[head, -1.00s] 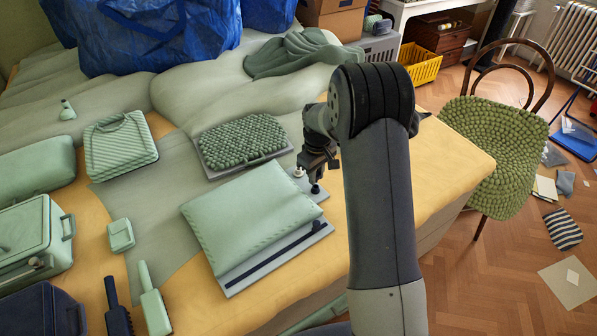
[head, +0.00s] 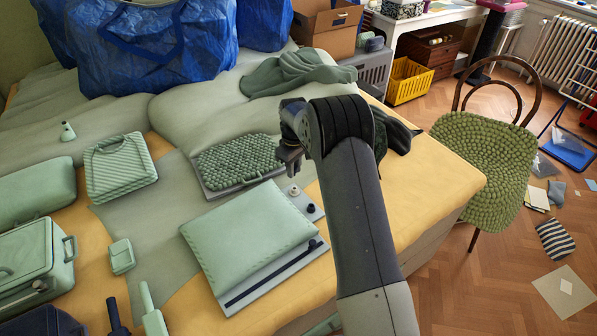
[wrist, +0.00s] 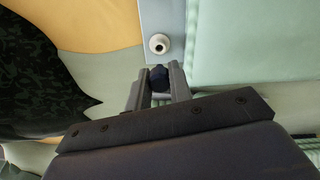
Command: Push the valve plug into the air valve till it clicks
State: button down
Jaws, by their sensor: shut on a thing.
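My gripper (wrist: 158,84) is shut on a small dark navy plug (wrist: 158,76), which shows between the fingertips in the wrist view. A pale round fitting with a dark centre hole, the air valve (wrist: 159,44), sits on a grey plate (wrist: 160,12) just beyond the plug. The plug and the valve appear apart. In the head view, the valve (head: 294,190) stands at the plate's back end, and my gripper (head: 290,168) hangs above and behind it. The plug is hard to make out there.
A dark round fitting (head: 311,208) stands on the plate in front of the valve. A pale green padded bag (head: 245,235) lies beside the plate, with a knobbly green bag (head: 238,160) behind. A dark cloth (head: 398,135) lies at the bed's right edge.

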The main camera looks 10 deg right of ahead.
jog(key=shift+f, duration=0.1)
jog(key=b, duration=0.3)
send_over(295, 192)
jog(key=shift+w+f, duration=0.25)
jog(key=shift+f, duration=1.05)
jog(key=shift+w+f, duration=0.2)
jog(key=shift+f, duration=1.05)
jog(key=shift+f+b, duration=0.8)
jog(key=shift+f, duration=0.25)
jog(key=c, duration=1.2)
grip_release()
notch_tip(295, 192, up, 11)
jog(key=shift+f, duration=0.1)
jog(key=shift+f, duration=0.1)
